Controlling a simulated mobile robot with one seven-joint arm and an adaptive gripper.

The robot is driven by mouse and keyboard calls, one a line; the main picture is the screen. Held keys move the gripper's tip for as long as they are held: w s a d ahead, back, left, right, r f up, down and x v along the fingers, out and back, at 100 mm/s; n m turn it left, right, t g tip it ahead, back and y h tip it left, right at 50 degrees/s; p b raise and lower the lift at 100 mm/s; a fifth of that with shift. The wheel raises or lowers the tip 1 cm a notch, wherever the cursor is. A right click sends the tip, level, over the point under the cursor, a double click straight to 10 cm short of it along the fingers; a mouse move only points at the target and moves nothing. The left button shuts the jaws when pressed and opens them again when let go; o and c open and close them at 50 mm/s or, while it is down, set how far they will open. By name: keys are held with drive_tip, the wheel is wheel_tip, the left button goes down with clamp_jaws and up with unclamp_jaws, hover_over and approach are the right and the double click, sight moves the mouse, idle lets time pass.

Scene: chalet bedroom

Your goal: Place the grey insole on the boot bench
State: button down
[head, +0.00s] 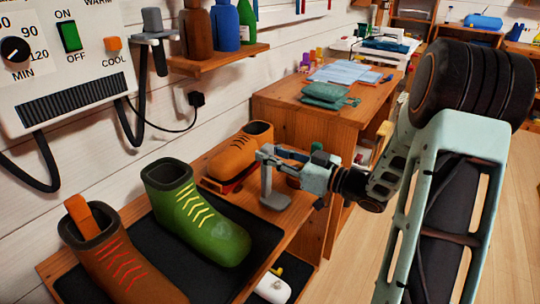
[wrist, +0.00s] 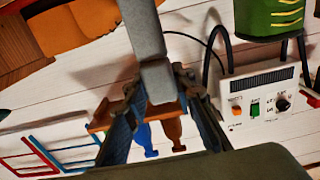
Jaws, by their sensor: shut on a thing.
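My gripper (head: 290,167) is shut on the grey insole (head: 268,186), which hangs down from the fingertips. In the wrist view, the grey insole (wrist: 143,30) runs up from between the fingertips (wrist: 158,85). The boot bench (head: 300,212) is wooden, with a black mat on it. The insole is over the bench's right part, beside the orange boot. Its lower end is close to the bench top; I cannot tell whether it touches.
An orange boot (head: 240,150), a green boot (head: 195,215) and a brown boot (head: 110,262) stand on the bench. A white dryer unit (head: 70,60) and a bottle shelf (head: 215,62) are on the wall. A wooden desk (head: 300,118) stands behind. A white object (head: 273,287) lies at the front.

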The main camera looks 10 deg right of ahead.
drive_tip(key=shift+f, duration=0.15)
drive_tip(key=c, duration=1.6)
unclamp_jaws()
drive_tip(key=shift+r, duration=0.25)
drive_tip(key=p+v, duration=0.2)
drive_tip(key=v, duration=1)
drive_tip(key=shift+w, duration=0.1)
